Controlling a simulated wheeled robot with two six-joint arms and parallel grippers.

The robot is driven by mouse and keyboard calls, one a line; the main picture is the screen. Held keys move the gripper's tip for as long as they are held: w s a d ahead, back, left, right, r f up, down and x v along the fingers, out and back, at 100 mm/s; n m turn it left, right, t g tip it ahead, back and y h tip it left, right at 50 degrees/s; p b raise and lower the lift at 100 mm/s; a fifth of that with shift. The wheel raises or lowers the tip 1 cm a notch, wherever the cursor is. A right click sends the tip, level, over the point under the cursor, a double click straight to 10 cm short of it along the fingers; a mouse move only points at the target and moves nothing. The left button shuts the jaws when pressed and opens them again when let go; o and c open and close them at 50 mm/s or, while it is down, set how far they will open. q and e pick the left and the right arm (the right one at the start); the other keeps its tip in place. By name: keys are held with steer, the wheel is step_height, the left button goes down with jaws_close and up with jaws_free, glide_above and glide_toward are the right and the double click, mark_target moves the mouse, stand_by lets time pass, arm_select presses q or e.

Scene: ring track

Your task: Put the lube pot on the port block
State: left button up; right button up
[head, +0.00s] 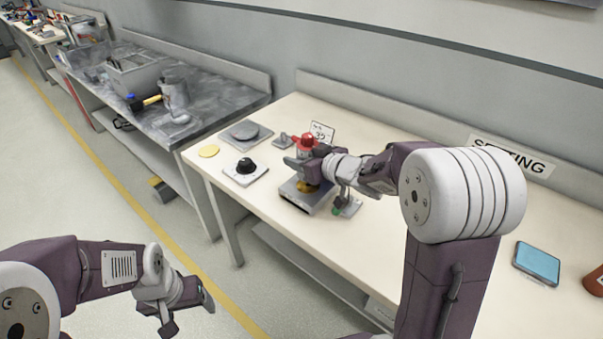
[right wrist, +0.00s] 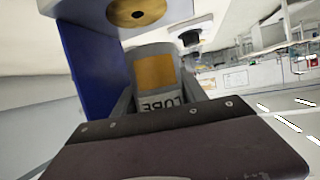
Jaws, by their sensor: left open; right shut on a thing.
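The lube pot (right wrist: 157,75) is a grey cylinder with an orange label and the letters LUBE, upside down between the fingers in the right wrist view. My right gripper (head: 308,160) is shut on it. In the head view the pot is mostly hidden by the gripper, and a red top (head: 306,141) shows above. A low grey block (head: 300,200), which looks like the port block, is just below the gripper, with a brass piece (head: 306,187) on it. I cannot tell whether pot and block touch. My left gripper (head: 188,310) is open and empty, away from the table.
A blue-screened device (head: 537,261) lies far right. A cluttered metal bench (head: 220,93) stands left.

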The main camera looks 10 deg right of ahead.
step_height(320, 180, down, 4)
steer(key=b, duration=0.3)
steer(key=shift+f, duration=0.1)
steer(key=o, duration=1.3)
steer(key=shift+c, duration=0.2)
